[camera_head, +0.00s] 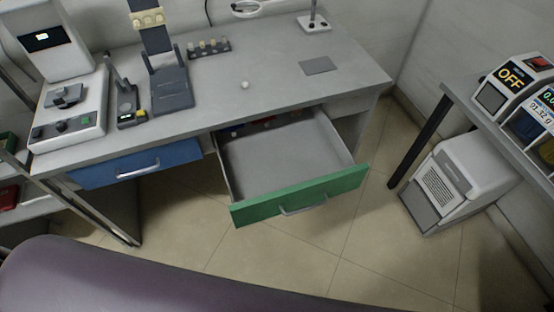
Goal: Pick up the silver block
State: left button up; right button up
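I cannot make out a clear silver block. A flat grey plate (318,65) lies on the right part of the grey desk (275,85). A small whitish round thing (245,85) sits near the desk's front edge, too small to identify. The green-fronted drawer (300,196) is pulled open, and its visible floor is bare. Small blue and red things (238,131) show at its back left, partly hidden under the desktop. Neither of my grippers is in view.
The blue drawer (135,163) is shut. A white instrument (70,110), a dark stand (170,88) and a small vial rack (209,48) occupy the desk's left and back. A white-grey machine (455,180) stands on the floor at right. Floor before the open drawer is clear.

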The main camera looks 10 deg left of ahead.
aim_at(61, 91)
jog(key=u, duration=1.75)
jog(key=i+j, duration=0.35)
